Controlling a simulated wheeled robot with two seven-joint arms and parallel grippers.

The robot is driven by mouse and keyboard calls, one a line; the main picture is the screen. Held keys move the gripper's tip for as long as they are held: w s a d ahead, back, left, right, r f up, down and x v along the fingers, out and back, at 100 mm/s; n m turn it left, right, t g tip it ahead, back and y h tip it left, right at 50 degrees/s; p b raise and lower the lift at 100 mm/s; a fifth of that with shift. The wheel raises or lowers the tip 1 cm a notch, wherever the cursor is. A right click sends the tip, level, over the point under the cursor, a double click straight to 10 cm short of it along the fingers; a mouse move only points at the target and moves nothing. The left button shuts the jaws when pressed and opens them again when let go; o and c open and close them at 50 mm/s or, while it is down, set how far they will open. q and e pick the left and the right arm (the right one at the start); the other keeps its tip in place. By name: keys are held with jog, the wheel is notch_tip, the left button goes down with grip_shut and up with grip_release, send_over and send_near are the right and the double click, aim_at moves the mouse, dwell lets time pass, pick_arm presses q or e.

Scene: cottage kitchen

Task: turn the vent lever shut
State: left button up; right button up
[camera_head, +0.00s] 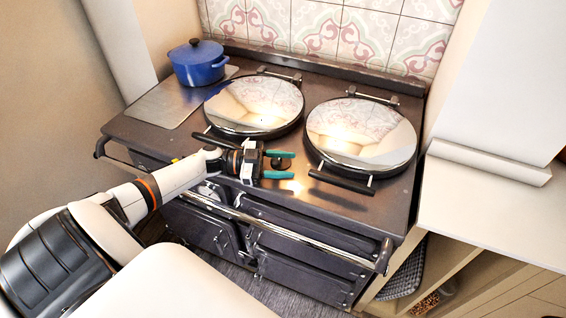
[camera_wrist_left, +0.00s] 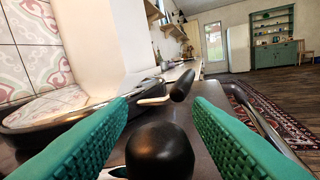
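The vent lever shows as a black rounded knob (camera_head: 280,163) at the front of the range top, between the two lidded hotplates. My left gripper (camera_head: 291,165) reaches in from the left, low over the range top, with its green fingers apart on either side of the knob. In the left wrist view the knob (camera_wrist_left: 160,152) is large and lies between the open fingers (camera_wrist_left: 158,128), with a gap visible on both sides. The lever's shaft is hidden beneath the knob and gripper. My right gripper is not in view.
The dark range (camera_head: 330,215) has a front rail (camera_head: 285,226). Two shiny round lids, left (camera_head: 254,105) and right (camera_head: 360,132), have handles close to the gripper. A blue lidded pot (camera_head: 198,64) stands at the back left. A pale counter (camera_head: 490,215) is at right.

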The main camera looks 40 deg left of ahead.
pick_arm(q)
notch_tip(320, 180, up, 10)
jog(key=shift+b, duration=0.4)
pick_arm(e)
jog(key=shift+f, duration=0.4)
